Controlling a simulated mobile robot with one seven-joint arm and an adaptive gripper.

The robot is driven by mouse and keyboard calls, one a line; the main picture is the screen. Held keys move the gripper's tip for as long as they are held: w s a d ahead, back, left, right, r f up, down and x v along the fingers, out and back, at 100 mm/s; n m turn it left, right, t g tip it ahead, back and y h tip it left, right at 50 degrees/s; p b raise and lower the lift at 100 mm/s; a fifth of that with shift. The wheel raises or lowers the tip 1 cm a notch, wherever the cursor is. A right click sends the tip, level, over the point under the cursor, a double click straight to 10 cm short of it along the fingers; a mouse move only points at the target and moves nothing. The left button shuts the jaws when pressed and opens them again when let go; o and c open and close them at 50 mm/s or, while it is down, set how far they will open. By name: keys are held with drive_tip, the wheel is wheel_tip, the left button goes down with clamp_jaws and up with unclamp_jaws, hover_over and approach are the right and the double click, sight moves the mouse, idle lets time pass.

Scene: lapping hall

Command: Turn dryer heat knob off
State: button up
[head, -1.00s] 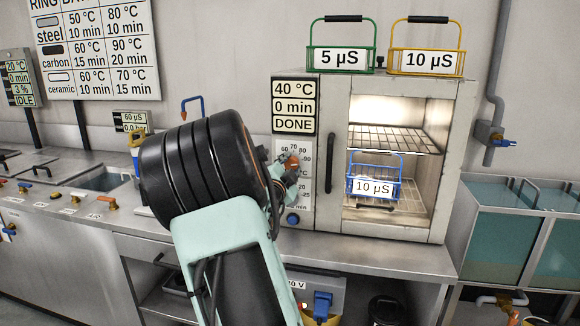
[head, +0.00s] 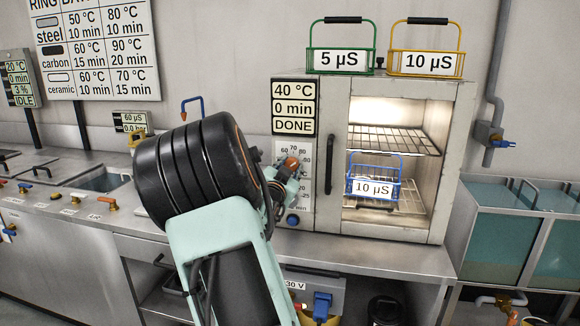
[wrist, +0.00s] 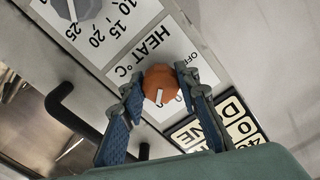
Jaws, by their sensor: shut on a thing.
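The dryer (head: 455,100) stands on the bench, and its display (head: 293,107) reads 40 °C, 0 min, DONE. The orange-brown heat knob (head: 291,163) sits on the panel below the display. In the wrist view the heat knob (wrist: 160,85) shows a white pointer mark, beside the words HEAT °C and OFF. The mark does not point at the OFF label. My gripper (wrist: 158,84) has one finger on each side of the knob and is shut on it. In the head view my gripper (head: 284,174) partly hides the dial.
A grey knob (wrist: 72,8) with a minutes scale is close by, as is the dark door handle (head: 329,164). A blue basket (head: 374,170) marked 10 µS stands inside the lit dryer. Green (head: 313,62) and yellow (head: 394,62) baskets stand on top.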

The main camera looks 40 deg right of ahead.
drive_tip(key=n+p, duration=0.1)
drive_tip(key=n, duration=0.2)
drive_tip(key=shift+n, duration=0.4)
drive_tip(key=n+p, duration=0.1)
drive_tip(key=n, duration=0.2)
drive_tip(key=shift+n, duration=0.3)
drive_tip(key=n+p, duration=0.2)
drive_tip(key=n, duration=0.1)
drive_tip(key=shift+s+n, duration=0.1)
drive_tip(key=shift+n, duration=0.3)
drive_tip(key=n+p, duration=0.1)
drive_tip(key=n, duration=0.2)
drive_tip(key=shift+d+n+p, duration=0.1)
drive_tip(key=shift+n+p, duration=0.2)
drive_tip(key=n+p, duration=0.1)
drive_tip(key=n, duration=0.5)
drive_tip(key=shift+p, duration=0.4)
drive_tip(key=shift+s+r+n, duration=0.1)
drive_tip(key=shift+n, duration=2.6)
drive_tip(key=o, duration=1.2)
drive_tip(key=shift+c, duration=0.2)
